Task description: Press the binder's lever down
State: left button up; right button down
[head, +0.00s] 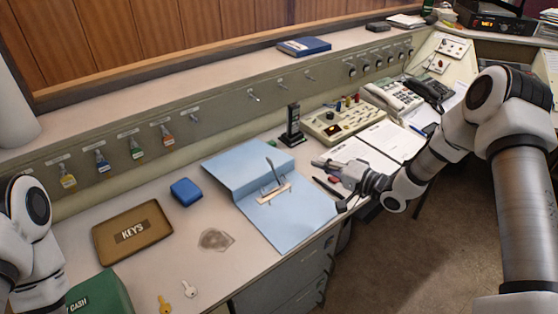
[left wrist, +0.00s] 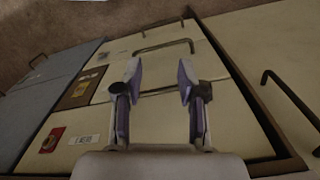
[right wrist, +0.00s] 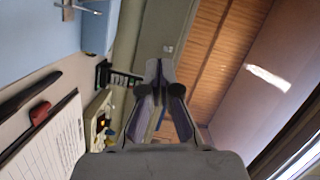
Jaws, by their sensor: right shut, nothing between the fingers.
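The light blue binder (head: 292,218) lies open on the desk. Its metal lever (head: 272,170) stands up from the mechanism plate (head: 274,193), tilted. The binder (right wrist: 28,32) also shows at the upper left of the right wrist view, with part of the mechanism at the edge. My right gripper (head: 317,163) is shut and empty, to the right of the lever and apart from it. Its closed fingers (right wrist: 154,72) show in the right wrist view. My left gripper (left wrist: 160,75) is open and empty in the left wrist view, facing drawer fronts; its fingers are out of the head view.
A black stand (head: 292,126) is behind the binder. A blue box (head: 186,191), a KEYS tray (head: 132,232) and loose keys (head: 189,289) lie to its left. A dark pen (head: 328,187), papers (head: 394,140) and a console (head: 340,121) are to the right.

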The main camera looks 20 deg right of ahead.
aim_at(275, 173)
jog(key=w+a+f+p, duration=0.1)
jog(key=w+a+p, duration=0.1)
jog(key=w+a, duration=0.4)
jog(key=a, duration=0.3)
jog(key=shift+w+f, duration=0.2)
jog(key=shift+f, duration=0.2)
jog(key=shift+a, duration=0.15)
